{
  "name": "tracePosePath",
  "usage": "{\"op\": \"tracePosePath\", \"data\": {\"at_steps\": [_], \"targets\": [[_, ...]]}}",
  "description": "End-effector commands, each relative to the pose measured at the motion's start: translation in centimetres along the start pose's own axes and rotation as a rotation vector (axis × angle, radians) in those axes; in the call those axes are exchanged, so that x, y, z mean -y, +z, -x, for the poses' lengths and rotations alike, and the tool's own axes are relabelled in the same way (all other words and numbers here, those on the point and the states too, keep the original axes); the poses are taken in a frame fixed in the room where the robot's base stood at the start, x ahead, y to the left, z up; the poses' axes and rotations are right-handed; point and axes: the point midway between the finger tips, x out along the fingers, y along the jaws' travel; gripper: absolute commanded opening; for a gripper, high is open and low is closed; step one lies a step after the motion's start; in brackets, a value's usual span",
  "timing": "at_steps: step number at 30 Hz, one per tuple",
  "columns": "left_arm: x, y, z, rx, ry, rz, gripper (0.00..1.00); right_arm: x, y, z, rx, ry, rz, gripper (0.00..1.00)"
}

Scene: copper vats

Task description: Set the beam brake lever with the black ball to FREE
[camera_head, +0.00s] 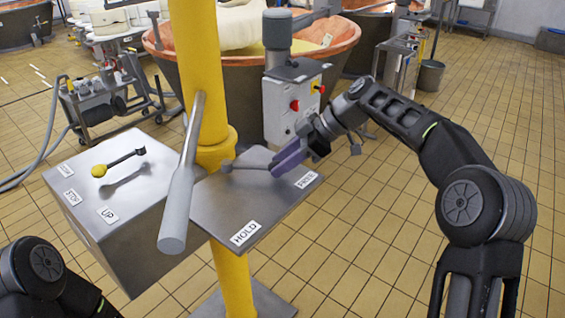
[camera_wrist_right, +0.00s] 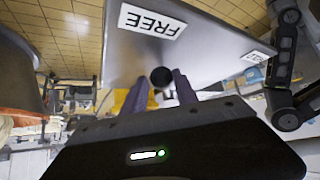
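The grey plate (camera_head: 222,205) on the yellow post carries a HOLD label (camera_head: 245,232) at its front corner and a FREE label (camera_head: 306,179) at its right. The beam brake lever (camera_head: 245,165) is a thin grey arm pointing right across the plate, towards the FREE side. My right gripper (camera_head: 288,157) is at its outer end and hides the ball in the head view. In the right wrist view the black ball (camera_wrist_right: 161,77) sits between the two purple fingers, which appear to touch its sides. The FREE label (camera_wrist_right: 152,20) is close by. My left gripper is out of view.
A thick grey bar (camera_head: 178,200) slants beside the yellow post (camera_head: 200,90), left of the brake lever. A box (camera_head: 125,215) left has a yellow-ball lever (camera_head: 100,170) and an UP label. A grey control box (camera_head: 290,105) stands behind my right gripper. Floor at front right is clear.

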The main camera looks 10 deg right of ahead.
Motion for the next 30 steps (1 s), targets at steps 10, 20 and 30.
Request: {"op": "tracePosePath", "data": {"at_steps": [10, 20, 30], "targets": [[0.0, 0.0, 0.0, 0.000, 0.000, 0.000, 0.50, 0.1, 0.0, -0.1, 0.000, -0.004, -0.001, 0.50], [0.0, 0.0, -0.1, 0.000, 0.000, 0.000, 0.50, 0.0, 0.1, 1.6, -0.001, -0.002, -0.002, 0.50], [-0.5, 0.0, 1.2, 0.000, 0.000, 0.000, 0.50, 0.0, -0.2, 7.2, -0.001, -0.003, -0.003, 0.50]]}}
